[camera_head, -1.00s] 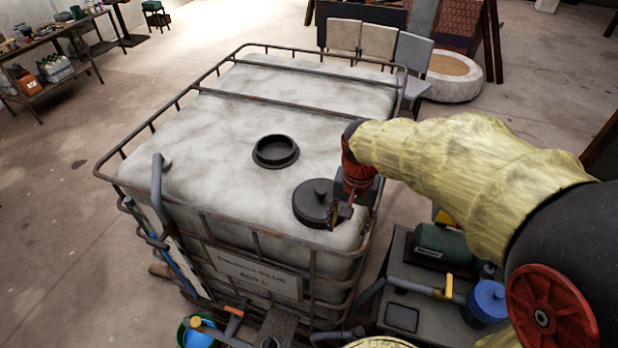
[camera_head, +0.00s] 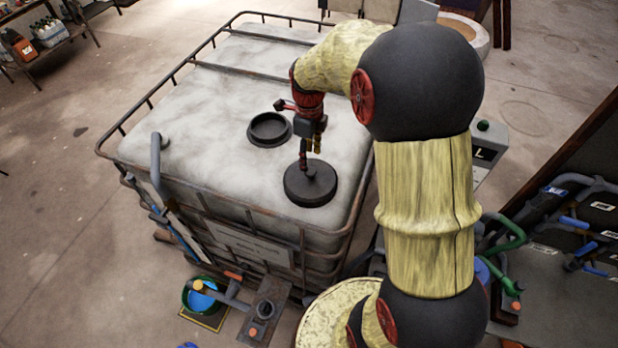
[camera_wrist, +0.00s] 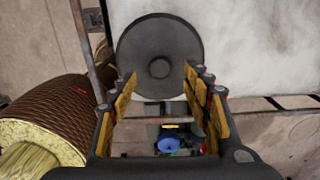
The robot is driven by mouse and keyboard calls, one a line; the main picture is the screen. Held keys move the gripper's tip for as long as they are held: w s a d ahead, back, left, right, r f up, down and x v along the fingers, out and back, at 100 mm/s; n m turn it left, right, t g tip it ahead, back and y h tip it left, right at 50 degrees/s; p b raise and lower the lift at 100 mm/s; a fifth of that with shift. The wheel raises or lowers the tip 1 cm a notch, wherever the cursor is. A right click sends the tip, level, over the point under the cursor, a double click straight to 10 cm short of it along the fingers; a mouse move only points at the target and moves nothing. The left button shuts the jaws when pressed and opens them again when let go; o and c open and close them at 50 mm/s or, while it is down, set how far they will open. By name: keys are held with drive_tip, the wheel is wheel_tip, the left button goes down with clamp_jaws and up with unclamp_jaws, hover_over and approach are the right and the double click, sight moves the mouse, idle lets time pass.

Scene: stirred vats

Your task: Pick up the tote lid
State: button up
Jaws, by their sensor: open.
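The tote lid, a dark round disc with a central knob, lies on the white tote's top near its front right corner; in the head view the lid (camera_head: 310,187) is partly covered by my gripper. My gripper (camera_head: 306,160) points down just above the lid. In the wrist view the lid (camera_wrist: 160,35) is at the upper middle, beyond the open fingers (camera_wrist: 160,90), with its knob in line with the gap between them. The fingers are apart and nothing is between them. The tote (camera_head: 210,130) has an open dark-rimmed port (camera_head: 269,129) beside the lid.
A metal cage rail (camera_head: 128,131) runs around the tote's edges. A grey pipe (camera_head: 157,165) rises at its left corner. Equipment with pipes (camera_head: 580,220) fills the right side.

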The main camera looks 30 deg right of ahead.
sight(311, 171)
drive_tip(key=f+p, duration=0.1)
drive_tip(key=f, duration=0.2)
drive_tip(key=f+p, duration=0.1)
drive_tip(key=f, duration=0.3)
drive_tip(key=shift+s+d+f, duration=0.15)
drive_tip(key=shift+s+f, duration=0.05)
drive_tip(key=shift+f, duration=0.1)
clamp_jaws()
idle(0.5)
